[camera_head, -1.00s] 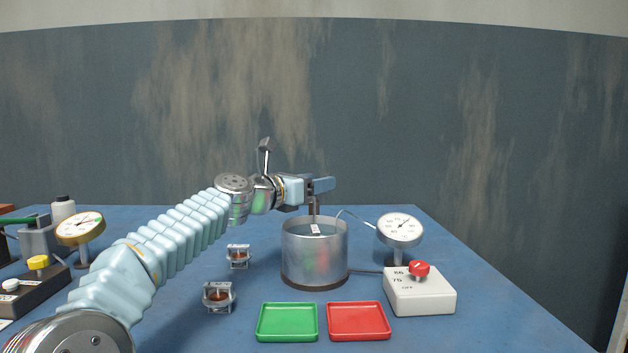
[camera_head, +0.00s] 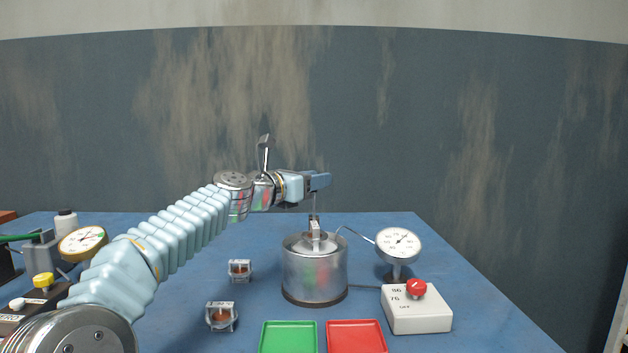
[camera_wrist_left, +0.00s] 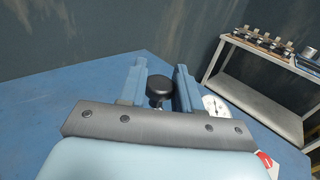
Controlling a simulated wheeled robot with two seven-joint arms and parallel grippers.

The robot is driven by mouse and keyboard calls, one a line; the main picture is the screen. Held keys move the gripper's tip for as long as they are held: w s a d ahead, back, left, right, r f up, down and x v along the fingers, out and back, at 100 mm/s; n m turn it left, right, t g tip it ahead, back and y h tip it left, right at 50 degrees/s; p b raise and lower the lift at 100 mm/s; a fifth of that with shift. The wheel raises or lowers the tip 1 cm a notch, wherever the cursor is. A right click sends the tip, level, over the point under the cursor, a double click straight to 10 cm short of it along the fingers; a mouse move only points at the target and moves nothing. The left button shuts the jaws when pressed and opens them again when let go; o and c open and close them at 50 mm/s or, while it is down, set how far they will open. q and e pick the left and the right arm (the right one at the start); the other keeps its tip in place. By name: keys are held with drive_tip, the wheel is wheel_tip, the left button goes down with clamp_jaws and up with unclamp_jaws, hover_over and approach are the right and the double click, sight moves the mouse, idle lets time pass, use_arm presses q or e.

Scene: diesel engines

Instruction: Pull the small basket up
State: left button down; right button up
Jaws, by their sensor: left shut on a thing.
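A round metal pot (camera_head: 315,275) stands on the blue table. The small basket (camera_head: 315,238) shows at its mouth as a grey metal piece with a pale tag; its lower part is hidden inside the pot. A thin rod rises from it to my left gripper (camera_head: 322,181), above the pot. In the left wrist view my left gripper (camera_wrist_left: 158,82) is shut on the basket's black round knob (camera_wrist_left: 158,90), between its two fingers. My right gripper is not in view.
A dial gauge (camera_head: 398,243) and a white control box (camera_head: 416,312) with a red knob stand right of the pot. Green (camera_head: 288,338) and red (camera_head: 356,338) trays lie in front. Two small metal-framed parts (camera_head: 240,270) (camera_head: 221,316) sit to the left.

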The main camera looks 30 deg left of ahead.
use_arm(q)
wheel_tip(320, 180, up, 2)
drive_tip(key=shift+r+p, duration=0.15)
drive_tip(key=shift+p, duration=0.4)
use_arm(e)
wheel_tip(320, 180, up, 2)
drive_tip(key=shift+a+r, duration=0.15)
use_arm(q)
drive_tip(key=shift+a+r, duration=0.1)
drive_tip(key=shift+r, duration=0.05)
drive_tip(key=c, duration=0.9)
unclamp_jaws()
drive_tip(key=shift+o, duration=0.2)
drive_tip(key=shift+f, duration=0.2)
drive_tip(key=shift+s+f, duration=0.1)
drive_tip(key=shift+s, duration=0.15)
drive_tip(key=b+v, duration=0.4)
drive_tip(key=v, duration=0.9)
drive_tip(key=shift+s+b, duration=0.2)
drive_tip(key=shift+b, duration=0.2)
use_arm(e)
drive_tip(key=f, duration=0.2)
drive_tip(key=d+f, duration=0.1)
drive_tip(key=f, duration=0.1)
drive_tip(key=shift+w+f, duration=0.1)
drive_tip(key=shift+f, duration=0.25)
